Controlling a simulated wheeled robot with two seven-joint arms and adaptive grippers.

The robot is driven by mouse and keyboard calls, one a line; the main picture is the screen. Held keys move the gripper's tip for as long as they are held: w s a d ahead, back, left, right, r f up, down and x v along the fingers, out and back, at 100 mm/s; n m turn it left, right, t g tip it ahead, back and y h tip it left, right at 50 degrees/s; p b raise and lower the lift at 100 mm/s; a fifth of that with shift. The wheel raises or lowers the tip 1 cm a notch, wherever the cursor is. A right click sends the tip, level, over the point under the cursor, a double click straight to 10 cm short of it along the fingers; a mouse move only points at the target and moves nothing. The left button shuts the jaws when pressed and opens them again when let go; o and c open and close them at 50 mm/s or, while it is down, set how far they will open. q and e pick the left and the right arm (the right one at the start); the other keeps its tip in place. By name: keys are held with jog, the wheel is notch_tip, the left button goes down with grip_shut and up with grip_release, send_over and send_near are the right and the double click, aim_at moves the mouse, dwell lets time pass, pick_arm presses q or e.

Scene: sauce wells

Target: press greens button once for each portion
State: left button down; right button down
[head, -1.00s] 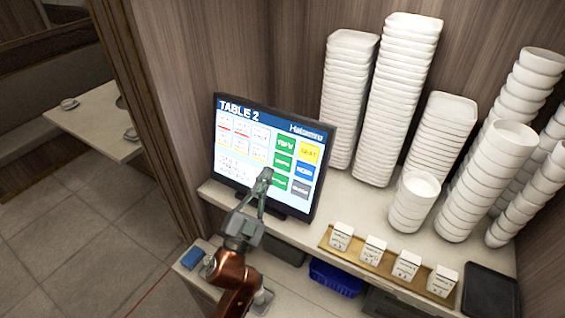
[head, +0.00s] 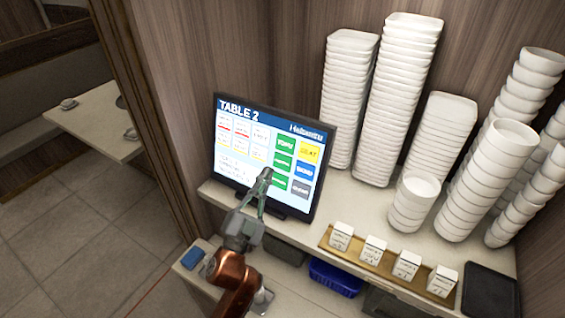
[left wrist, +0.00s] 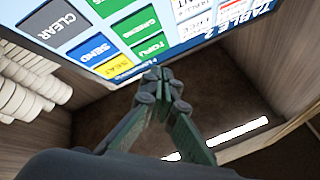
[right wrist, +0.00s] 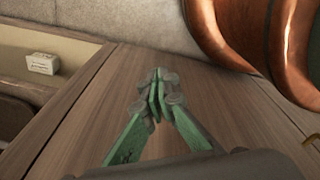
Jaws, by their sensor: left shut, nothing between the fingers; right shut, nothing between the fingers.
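The ordering screen (head: 228,172) stands on the counter, headed TABLE 2. Its green buttons form a column; the second one down, below TOFU (head: 285,145), looks like the greens button (head: 283,161), though its label is blurred. It also shows upside down in the left wrist view (left wrist: 140,22). My left gripper (head: 265,173) is shut and empty, its tips in front of the screen just left of the lower green buttons. I cannot tell whether the tips touch the glass. My right gripper (right wrist: 158,88) is shut and empty, away from the screen, above a wood-grain surface.
Stacked white dishes (head: 398,100) and a wooden tray (head: 392,271) with small white boxes stand to the right. A blue bin (head: 336,278) is below.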

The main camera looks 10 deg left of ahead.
aim_at(282, 162)
dwell(0.4)
pick_arm(q)
jog(key=s+p, duration=0.1)
jog(key=p, duration=0.1)
jog(key=s+a+r+p, duration=0.1)
jog(key=s+p, duration=0.1)
jog(key=shift+s+a, duration=0.2)
dwell(0.4)
jog(key=w+d+b, duration=0.1)
jog(key=w, duration=0.1)
jog(key=w+d+f+b, duration=0.1)
jog(key=w, duration=0.2)
jog(key=w+d+f+b, duration=0.1)
jog(key=w, duration=0.1)
jog(key=shift+w+d+f+b, duration=0.1)
jog(key=shift+w+f+b, duration=0.15)
jog(key=shift+w+b, duration=0.15)
dwell(1.1)
